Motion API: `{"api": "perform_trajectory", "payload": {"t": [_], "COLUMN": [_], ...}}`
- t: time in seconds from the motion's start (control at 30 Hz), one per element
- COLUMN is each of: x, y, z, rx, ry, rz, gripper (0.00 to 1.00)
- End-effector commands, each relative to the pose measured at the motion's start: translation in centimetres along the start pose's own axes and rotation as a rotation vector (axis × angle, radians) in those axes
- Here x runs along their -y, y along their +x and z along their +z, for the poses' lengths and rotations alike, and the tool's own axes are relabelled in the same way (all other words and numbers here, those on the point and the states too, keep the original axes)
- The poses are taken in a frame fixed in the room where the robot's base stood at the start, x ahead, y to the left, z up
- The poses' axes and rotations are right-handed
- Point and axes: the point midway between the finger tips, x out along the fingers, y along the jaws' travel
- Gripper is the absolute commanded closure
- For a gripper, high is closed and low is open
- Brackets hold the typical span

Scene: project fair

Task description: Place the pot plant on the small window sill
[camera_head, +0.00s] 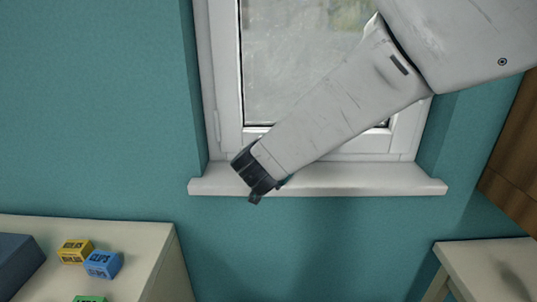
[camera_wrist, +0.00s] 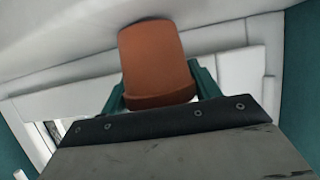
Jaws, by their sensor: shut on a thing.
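The terracotta pot (camera_wrist: 152,58) is between the two green fingers of my gripper (camera_wrist: 158,88) in the wrist view. Its rim is close to the gripper and its narrower end points to the top of that picture, beside a white surface. No leaves show. In the head view my gripper (camera_head: 257,184) is at the left part of the white window sill (camera_head: 355,180), overlapping its front edge in the picture. The pot is hidden there. I cannot tell whether the pot touches the sill.
The window frame (camera_head: 228,95) stands behind the sill, with teal wall around it. A pale cabinet top (camera_head: 140,235) at lower left holds a yellow block (camera_head: 75,251), a blue block (camera_head: 102,264) and a green block (camera_head: 89,299). Another pale table (camera_head: 480,262) is at lower right. The sill's right part looks clear.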

Motion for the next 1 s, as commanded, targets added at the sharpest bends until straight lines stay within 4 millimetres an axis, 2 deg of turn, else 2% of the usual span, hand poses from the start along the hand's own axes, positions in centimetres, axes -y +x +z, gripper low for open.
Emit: {"api": "perform_trajectory", "payload": {"t": [0.27,0.3,0.37,0.73,0.87,1.0], "x": [0.0,0.0,0.0,0.0,0.1,0.1], "y": [0.1,0.1,0.1,-0.3,-2.3,-5.4], "z": [0.3,0.3,0.3,-0.1,-0.1,-0.1], "rx": [0.001,0.001,0.001,-0.001,-0.001,-0.002], "ry": [0.000,0.000,0.000,0.000,0.001,0.001], "rz": [0.000,0.000,0.000,-0.002,-0.004,-0.006], "gripper": [0.66,0.30,0.16,0.16,0.16,0.16]}}
